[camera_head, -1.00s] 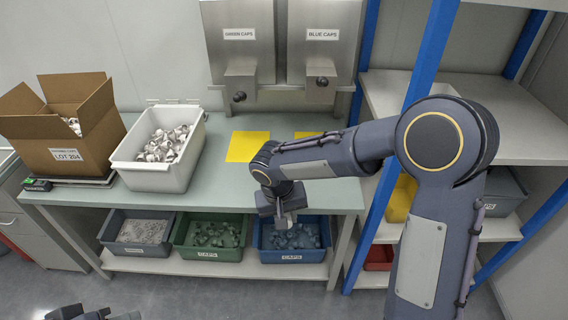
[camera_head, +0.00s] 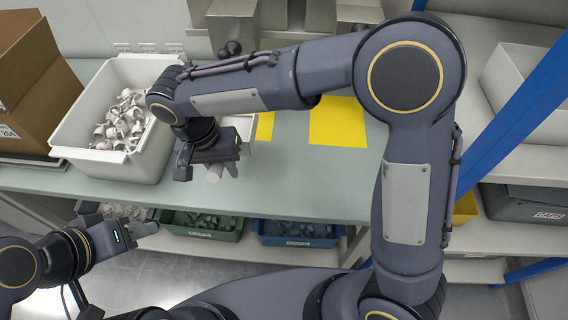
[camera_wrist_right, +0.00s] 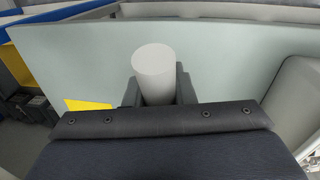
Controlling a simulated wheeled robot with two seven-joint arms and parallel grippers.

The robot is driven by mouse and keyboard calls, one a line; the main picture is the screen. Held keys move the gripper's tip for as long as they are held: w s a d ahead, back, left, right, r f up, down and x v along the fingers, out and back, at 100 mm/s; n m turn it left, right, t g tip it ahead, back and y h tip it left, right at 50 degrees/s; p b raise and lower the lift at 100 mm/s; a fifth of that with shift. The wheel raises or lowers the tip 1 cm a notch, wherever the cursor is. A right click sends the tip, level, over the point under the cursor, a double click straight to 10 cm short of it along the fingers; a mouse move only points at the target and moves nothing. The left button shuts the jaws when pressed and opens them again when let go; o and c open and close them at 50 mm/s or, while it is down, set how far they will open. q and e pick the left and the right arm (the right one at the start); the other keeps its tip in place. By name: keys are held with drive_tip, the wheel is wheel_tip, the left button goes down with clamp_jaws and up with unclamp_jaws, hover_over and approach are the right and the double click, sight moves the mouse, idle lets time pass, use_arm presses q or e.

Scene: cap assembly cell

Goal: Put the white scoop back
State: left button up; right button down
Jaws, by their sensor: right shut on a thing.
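My right gripper (camera_head: 207,172) is over the front part of the green-grey table, just right of the white bin. It is shut on a pale rounded piece (camera_head: 215,173), seen as a plain light grey cylinder (camera_wrist_right: 153,62) between the two fingers in the right wrist view; I take it for the white scoop's handle. A white flat-edged part (camera_head: 243,127) shows behind the gripper; I cannot tell if it belongs to the scoop. The white bin (camera_head: 68,140) holds several white-grey caps (camera_head: 122,120). My left gripper (camera_head: 142,230) is low at the left, in front of the table; its jaw gap is not clear.
A cardboard box (camera_head: 40,85) stands left of the bin. A yellow mat (camera_head: 338,122) lies on the table (camera_head: 290,190), which is clear at front right. A green bin (camera_head: 203,232) and a blue bin (camera_head: 297,241) sit below. A blue post (camera_head: 515,120) stands at right.

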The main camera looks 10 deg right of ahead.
drive_tip(key=d+f, duration=0.2)
drive_tip(key=d, duration=0.1)
drive_tip(key=d+f, duration=0.3)
drive_tip(key=d, duration=0.1)
drive_tip(key=d+f, duration=0.3)
drive_tip(key=d, duration=0.1)
drive_tip(key=shift+d, duration=0.25)
drive_tip(key=f, duration=0.1)
drive_tip(key=d+f, duration=0.1)
drive_tip(key=f, duration=0.1)
drive_tip(key=shift+s+f, duration=0.1)
drive_tip(key=shift+f, duration=0.05)
drive_tip(key=shift+a+f, duration=0.1)
drive_tip(key=shift+f, duration=0.4)
drive_tip(key=c, duration=1.2)
unclamp_jaws()
